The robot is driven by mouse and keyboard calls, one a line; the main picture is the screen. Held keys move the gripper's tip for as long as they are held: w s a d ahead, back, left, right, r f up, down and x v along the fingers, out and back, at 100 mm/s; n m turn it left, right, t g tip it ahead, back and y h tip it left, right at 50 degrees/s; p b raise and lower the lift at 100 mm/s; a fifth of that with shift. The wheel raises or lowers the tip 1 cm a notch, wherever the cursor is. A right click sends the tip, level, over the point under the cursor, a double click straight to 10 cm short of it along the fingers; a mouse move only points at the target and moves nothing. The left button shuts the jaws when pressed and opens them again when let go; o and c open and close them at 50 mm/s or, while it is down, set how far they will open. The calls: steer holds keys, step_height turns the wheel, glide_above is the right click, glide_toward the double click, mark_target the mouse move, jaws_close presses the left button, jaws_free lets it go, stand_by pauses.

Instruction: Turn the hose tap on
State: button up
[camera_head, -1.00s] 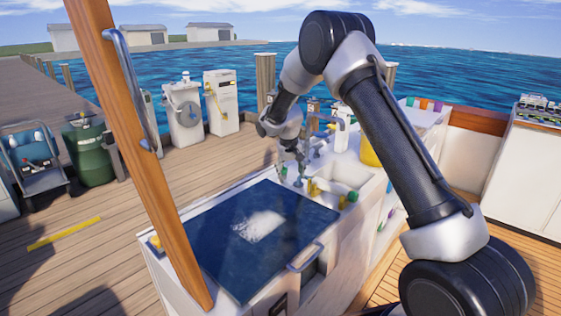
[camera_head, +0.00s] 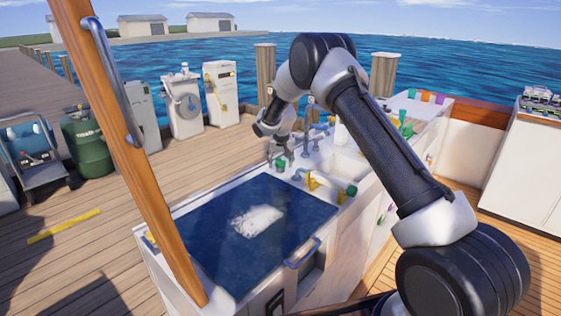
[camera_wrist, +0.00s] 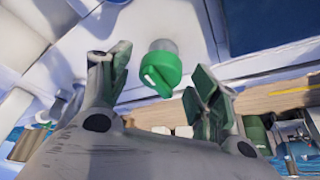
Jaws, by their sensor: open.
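A round green knob (camera_wrist: 160,72) with a white pointer mark sits on a short grey stem on the white counter in the wrist view. It lies between the two fingers of my gripper (camera_wrist: 158,80), which is open and apart from it. In the head view the green knob (camera_head: 280,165) shows at the counter's far left edge, just under my gripper (camera_head: 282,152). I cannot tell from any label which one is the hose tap.
A sink (camera_head: 345,166) lies to the right. A wooden post (camera_head: 125,150) rises at the left. The deck left of the counter is open.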

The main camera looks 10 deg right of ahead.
steer(key=c, duration=1)
steer(key=shift+n, duration=0.3)
steer(key=n+y, duration=0.1)
steer(key=n, duration=0.3)
steer(key=shift+d+y, duration=0.15)
steer(key=shift+y, duration=0.25)
steer(key=n, duration=0.2)
steer(key=n+y, duration=0.1)
steer(key=n, duration=0.2)
steer(key=shift+w+d+g+y, duration=0.1)
steer(key=shift+g+y, duration=0.2)
steer(key=shift+g, duration=0.1)
steer(key=n+g+y, duration=0.1)
steer(key=n, duration=0.3)
steer(key=shift+w+n+g+y, duration=0.15)
steer(key=shift+n+g, duration=0.3)
steer(key=shift+n, duration=0.6)
steer(key=shift+s+n+g+y, duration=0.1)
steer(key=shift+n+g+y, duration=0.25)
steer(key=shift+n, duration=0.7)
steer(key=shift+d, duration=0.1)
